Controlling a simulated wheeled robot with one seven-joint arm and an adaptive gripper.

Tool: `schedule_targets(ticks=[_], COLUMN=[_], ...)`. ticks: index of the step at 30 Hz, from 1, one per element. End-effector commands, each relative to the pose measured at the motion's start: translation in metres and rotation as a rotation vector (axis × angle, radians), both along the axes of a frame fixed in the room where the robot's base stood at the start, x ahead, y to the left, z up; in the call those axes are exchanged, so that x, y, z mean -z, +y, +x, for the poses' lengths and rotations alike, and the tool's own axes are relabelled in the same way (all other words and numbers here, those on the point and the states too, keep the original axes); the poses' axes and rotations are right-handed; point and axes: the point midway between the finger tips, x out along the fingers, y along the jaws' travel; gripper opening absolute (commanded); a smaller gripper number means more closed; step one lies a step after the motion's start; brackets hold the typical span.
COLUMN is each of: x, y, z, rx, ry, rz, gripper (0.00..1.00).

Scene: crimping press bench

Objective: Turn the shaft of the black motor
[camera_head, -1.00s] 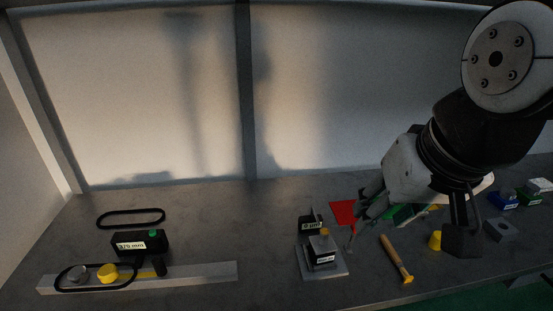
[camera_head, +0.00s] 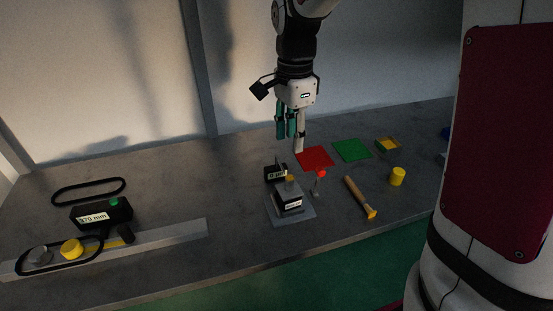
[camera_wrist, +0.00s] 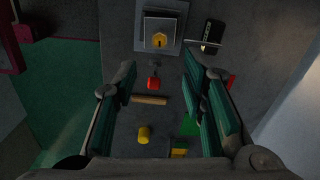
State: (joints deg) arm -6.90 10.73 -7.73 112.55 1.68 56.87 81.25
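I cannot pick out a black motor or its shaft for sure in either view. A black box with a "370 mm" label and green button (camera_head: 103,214) stands at the left. A small black labelled box (camera_head: 275,173) stands behind the press (camera_head: 289,200); it also shows in the wrist view (camera_wrist: 212,36). My gripper (camera_head: 289,134) points down above the back of the bench, behind the press and the red mat. In the wrist view my gripper (camera_wrist: 160,64) has its green-padded fingers apart, with nothing held between them.
A rail (camera_head: 170,233) with pulleys and a belt lies left. A red-knobbed lever (camera_head: 320,175), hammer (camera_head: 358,196), yellow cylinder (camera_head: 397,176), red mat (camera_head: 316,157), green mat (camera_head: 352,150) and yellow tray (camera_head: 388,144) are right of the press. Bench is clear between rail and press.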

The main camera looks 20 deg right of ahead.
Motion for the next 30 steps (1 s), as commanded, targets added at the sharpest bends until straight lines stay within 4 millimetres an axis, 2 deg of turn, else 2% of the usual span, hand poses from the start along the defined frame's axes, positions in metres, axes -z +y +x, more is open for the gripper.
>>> schedule_targets(ticks=[5, 18, 24, 30], x=[0.022, 0.105, 0.128, 0.134], y=[0.0, 0.0, 0.0, 0.0], z=[-0.002, -0.002, -0.001, -0.001], rx=[-0.001, -0.002, -0.003, -0.003], ry=[0.004, 0.005, 0.002, -0.001], rz=[0.0, 0.0, 0.0, 0.0], gripper=[0.38, 0.38, 0.38, 0.38])
